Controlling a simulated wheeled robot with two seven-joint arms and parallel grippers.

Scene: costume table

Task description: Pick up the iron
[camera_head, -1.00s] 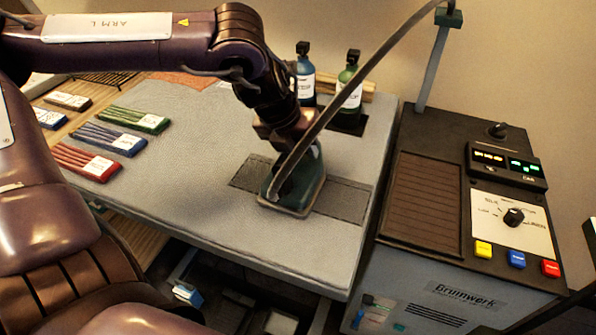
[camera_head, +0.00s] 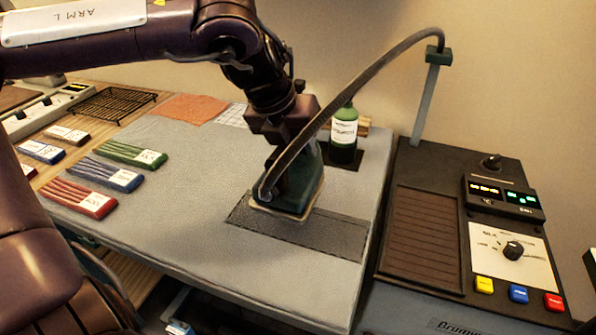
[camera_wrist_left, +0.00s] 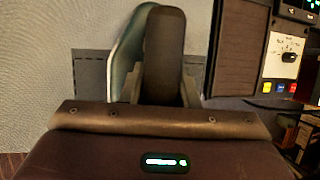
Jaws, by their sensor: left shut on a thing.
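The iron (camera_head: 296,190), dark green with a pale sole edge, appears held just above the ironing board (camera_head: 185,200), over the far edge of the dark patch (camera_head: 300,236). A dark hose (camera_head: 365,68) arches from it to the post on the right. My left gripper (camera_head: 286,158) is shut on the iron from above; its grip is largely hidden by the hose and the iron's body. In the left wrist view the iron's green side (camera_wrist_left: 126,58) shows beside a dark upright finger. My right gripper is not in view.
The steam station (camera_head: 425,220) with its hose post (camera_head: 426,95) stands to the right. A green bottle (camera_head: 344,132) stands behind the iron. Several folded ribbons (camera_head: 105,170) lie on the left. The board's middle and front are clear.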

